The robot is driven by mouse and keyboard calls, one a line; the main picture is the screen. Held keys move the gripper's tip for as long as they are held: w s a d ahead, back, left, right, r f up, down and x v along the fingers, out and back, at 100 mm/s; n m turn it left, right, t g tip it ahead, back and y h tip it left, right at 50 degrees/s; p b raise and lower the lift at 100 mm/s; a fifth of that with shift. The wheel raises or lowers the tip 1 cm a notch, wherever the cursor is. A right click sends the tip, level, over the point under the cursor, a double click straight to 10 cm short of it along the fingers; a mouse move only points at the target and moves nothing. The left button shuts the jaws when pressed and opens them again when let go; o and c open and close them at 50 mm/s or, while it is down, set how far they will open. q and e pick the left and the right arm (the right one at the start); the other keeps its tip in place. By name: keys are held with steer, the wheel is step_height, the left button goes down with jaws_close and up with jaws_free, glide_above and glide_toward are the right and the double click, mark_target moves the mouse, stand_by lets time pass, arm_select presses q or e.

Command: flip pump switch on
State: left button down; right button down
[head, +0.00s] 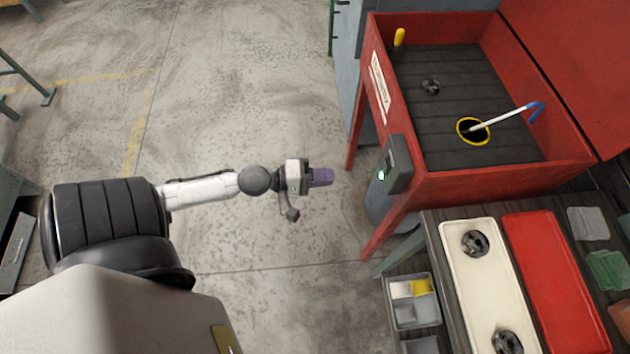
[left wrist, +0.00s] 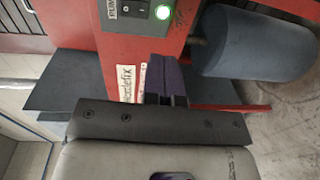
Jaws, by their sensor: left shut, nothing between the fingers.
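The pump switch (left wrist: 134,9) is a dark rocker marked O and I on a grey control box, at the top of the left wrist view. A round green light (left wrist: 163,12) glows beside it. In the head view the control box (head: 397,165) is fixed to the front corner of the red parts washer (head: 450,182); the rocker's position is too small to tell. My left gripper (head: 322,177), with purple fingers, is shut and empty, to the left of the box and apart from it. Its fingers also show in the left wrist view (left wrist: 165,78). My right gripper is not in view.
A blue-grey drum (head: 385,205) stands under the washer. A bench at lower right carries a cream tray (head: 490,275) and a red tray (head: 550,265). The floor around my left arm is clear.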

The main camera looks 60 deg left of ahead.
arm_select(q)
steer(key=shift+f+b+v, duration=0.25)
steer(key=shift+b+v, duration=0.4)
steer(key=shift+v, duration=0.5)
